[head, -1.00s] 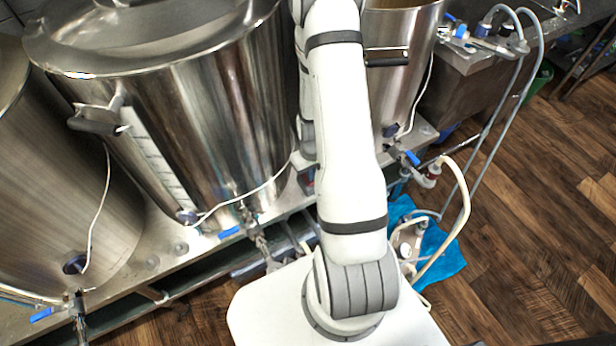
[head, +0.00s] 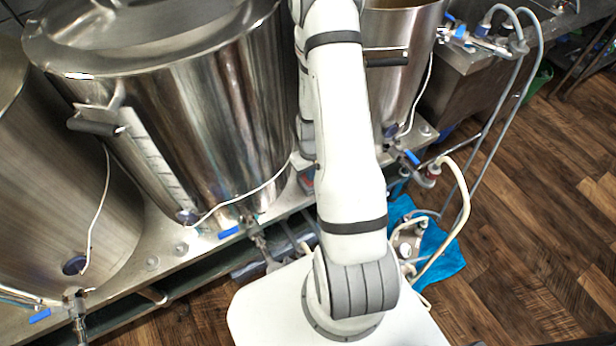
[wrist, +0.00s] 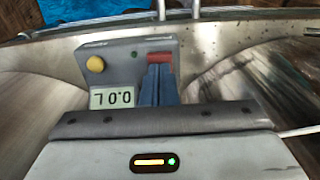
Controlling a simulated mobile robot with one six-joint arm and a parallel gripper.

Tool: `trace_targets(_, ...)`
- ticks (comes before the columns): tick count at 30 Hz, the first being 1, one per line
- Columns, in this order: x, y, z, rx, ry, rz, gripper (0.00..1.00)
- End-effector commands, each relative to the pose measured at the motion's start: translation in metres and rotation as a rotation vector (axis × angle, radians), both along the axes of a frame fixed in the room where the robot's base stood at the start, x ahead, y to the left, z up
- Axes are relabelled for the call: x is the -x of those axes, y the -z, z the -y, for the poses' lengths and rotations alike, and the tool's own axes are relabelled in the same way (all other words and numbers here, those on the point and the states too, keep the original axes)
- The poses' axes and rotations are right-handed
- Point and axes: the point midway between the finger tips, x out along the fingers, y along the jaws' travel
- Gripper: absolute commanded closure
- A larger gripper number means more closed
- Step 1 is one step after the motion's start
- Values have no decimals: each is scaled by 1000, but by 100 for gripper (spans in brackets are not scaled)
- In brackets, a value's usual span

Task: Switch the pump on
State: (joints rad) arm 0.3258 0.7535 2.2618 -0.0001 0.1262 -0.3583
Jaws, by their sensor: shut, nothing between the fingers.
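A grey control box (wrist: 112,66) shows in the wrist view, with a yellow knob (wrist: 95,64), a small green spot (wrist: 134,54), a display (wrist: 111,97) with upside-down digits and a red switch (wrist: 161,57). My gripper (wrist: 158,72) is shut and empty, its blue fingers pointing at the red switch. The fingertips overlap the switch's lower edge; I cannot tell whether they touch it. They hide part of the box's face. I cannot read the switch's position. In the head view, my arm hides the gripper and most of the area around the box.
A large steel kettle (head: 225,110) stands left of my arm, with another (head: 60,180) further left and a smaller one (head: 400,35) to the right. Hoses (head: 464,195) and a blue cloth (head: 440,250) lie at the right. The wooden floor (head: 530,240) is clear further right.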

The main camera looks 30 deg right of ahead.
Motion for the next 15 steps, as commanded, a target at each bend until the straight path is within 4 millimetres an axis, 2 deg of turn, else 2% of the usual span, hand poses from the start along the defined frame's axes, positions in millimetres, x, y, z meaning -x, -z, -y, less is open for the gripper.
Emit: trace_targets(15,0,7,-1,0,-2,0,100)
